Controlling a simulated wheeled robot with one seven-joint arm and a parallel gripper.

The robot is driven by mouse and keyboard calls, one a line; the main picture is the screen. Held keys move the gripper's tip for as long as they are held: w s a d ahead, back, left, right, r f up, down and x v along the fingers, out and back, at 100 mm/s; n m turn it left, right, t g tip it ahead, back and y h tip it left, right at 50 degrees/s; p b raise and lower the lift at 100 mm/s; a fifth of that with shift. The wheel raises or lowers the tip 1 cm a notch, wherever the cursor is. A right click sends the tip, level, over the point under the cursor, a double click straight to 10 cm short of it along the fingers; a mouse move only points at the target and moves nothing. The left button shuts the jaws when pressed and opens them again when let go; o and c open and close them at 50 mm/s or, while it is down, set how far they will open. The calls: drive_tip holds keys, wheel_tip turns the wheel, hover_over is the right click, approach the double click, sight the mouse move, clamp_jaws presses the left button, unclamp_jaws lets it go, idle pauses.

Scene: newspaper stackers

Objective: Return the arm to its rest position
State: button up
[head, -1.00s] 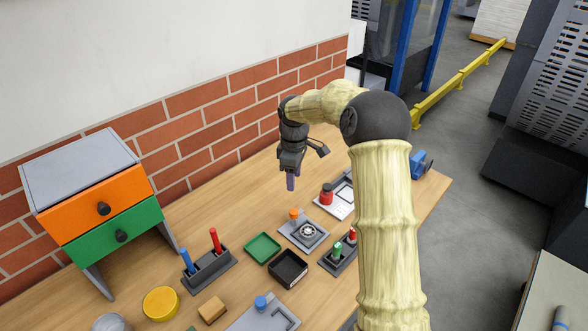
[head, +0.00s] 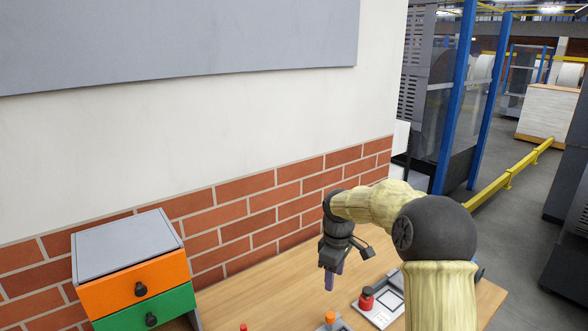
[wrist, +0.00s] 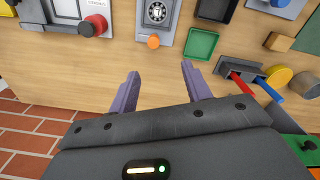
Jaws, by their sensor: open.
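My gripper (head: 333,279) hangs over the wooden table near the brick wall, fingers pointing down. In the wrist view my gripper (wrist: 158,85) shows two purple fingers spread apart with nothing between them, only bare table beyond. My arm is bent, with its elbow at the right of the head view and the forearm reaching left to the wrist.
An orange and green drawer unit (head: 139,287) stands left. A red-knobbed device (head: 367,298) is right of the gripper. The wrist view shows a green tray (wrist: 201,44), a dial (wrist: 157,12) and a holder with red and blue sticks (wrist: 238,68). A brick wall (head: 250,222) runs behind.

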drive_tip(key=s+d+f+m+t, duration=0.1)
drive_tip(key=s+m, duration=0.4)
drive_tip(key=s, duration=0.7)
drive_tip(key=s+d+f+m+t, duration=0.1)
drive_tip(key=s+m, duration=0.5)
drive_tip(key=s, duration=0.7)
drive_tip(key=shift+s+d+m, duration=0.15)
drive_tip(key=shift+d+m, duration=0.15)
drive_tip(key=shift+d, duration=0.3)
